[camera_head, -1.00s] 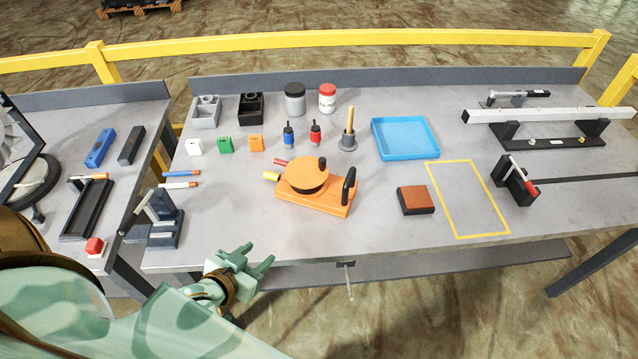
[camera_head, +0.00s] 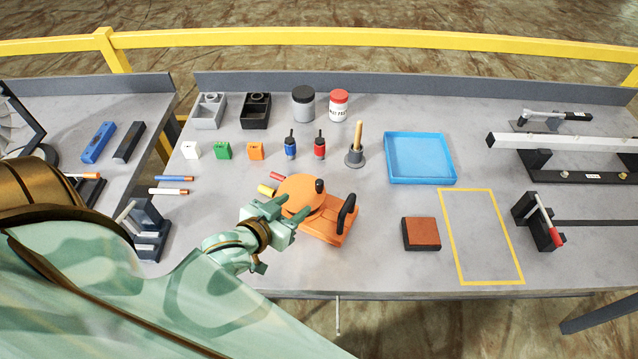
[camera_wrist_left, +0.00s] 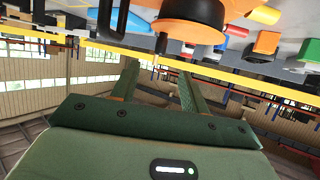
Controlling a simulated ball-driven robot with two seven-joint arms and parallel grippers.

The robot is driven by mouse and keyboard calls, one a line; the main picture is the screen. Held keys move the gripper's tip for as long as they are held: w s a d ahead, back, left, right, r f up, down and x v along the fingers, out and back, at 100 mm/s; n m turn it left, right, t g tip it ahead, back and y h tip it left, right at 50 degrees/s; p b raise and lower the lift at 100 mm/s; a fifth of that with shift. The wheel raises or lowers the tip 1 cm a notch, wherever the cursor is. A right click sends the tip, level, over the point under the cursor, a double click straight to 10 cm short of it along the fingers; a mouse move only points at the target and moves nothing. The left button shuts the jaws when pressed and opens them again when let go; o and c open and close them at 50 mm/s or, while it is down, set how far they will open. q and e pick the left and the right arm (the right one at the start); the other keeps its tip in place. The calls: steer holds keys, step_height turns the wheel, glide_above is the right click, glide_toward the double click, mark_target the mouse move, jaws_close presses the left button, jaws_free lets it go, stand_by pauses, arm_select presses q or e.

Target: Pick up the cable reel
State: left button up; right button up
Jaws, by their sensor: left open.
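The orange cable reel (camera_head: 334,226), with a round drum, a black crank knob and a black handle at its right, sits on the grey workbench. It also shows large at the top of the left wrist view (camera_wrist_left: 180,30). My left gripper (camera_head: 290,210) is open and empty, at the front left of the reel. Its fingers point toward the reel and overlap the drum's lower left edge in the head view. In the left wrist view the reel lies beyond the two spread fingers (camera_wrist_left: 158,72). I cannot tell whether they touch it. My right gripper is not in view.
A brown block (camera_head: 421,234) and a yellow taped outline (camera_head: 482,190) lie to the right, with a blue tray (camera_head: 420,181) behind. Small bottles, coloured blocks and a plunger-like tool (camera_head: 355,158) stand behind the reel. A dark stand (camera_head: 151,240) is at the left.

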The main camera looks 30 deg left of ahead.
mark_target(317, 186)
arm_select(q)
steer(key=b+x, duration=0.1)
steer(key=x, duration=0.6)
steer(key=shift+w+f, duration=0.1)
steer(key=shift+f, duration=0.05)
steer(key=shift+w, duration=0.15)
steer(key=shift+w+f, duration=0.1)
steer(key=shift+w, duration=0.3)
steer(key=b+x, duration=0.1)
steer(key=x, duration=0.3)
steer(key=shift+w+a, duration=0.1)
steer(key=shift+w, duration=0.1)
steer(key=shift+s, duration=0.1)
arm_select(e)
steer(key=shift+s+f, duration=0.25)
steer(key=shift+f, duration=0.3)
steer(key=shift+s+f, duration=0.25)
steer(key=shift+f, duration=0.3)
arm_select(q)
steer(key=c, duration=0.3)
jaws_close()
